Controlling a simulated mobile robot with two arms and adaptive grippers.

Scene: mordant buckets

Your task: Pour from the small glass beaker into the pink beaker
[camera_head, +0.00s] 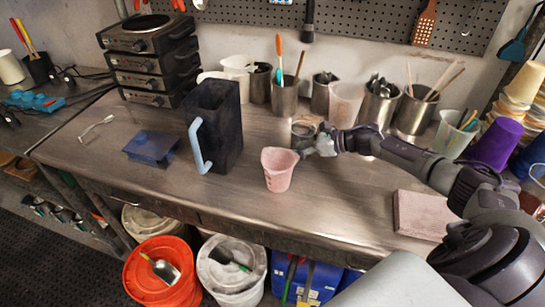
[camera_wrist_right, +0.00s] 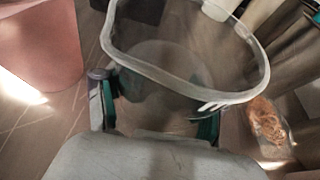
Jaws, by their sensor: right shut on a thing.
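The pink beaker (camera_head: 279,170) stands upright on the metal table, near its front edge. It also fills the upper left of the right wrist view (camera_wrist_right: 40,45). My right gripper (camera_head: 322,144) is just behind and to the right of it. In the right wrist view my right gripper (camera_wrist_right: 155,108) has its fingers around the small clear glass beaker (camera_wrist_right: 185,75), whose open rim faces the camera. In the head view the glass beaker (camera_head: 304,131) is small and partly hidden; it looks about upright. I cannot tell what is in it. My left gripper is not in view.
A tall black pitcher (camera_head: 225,130) with a light blue handle stands left of the pink beaker. Metal cups (camera_head: 285,97) with utensils line the back wall. A pinkish block (camera_head: 419,214) lies at the right. The table front between pitcher and block is mostly clear.

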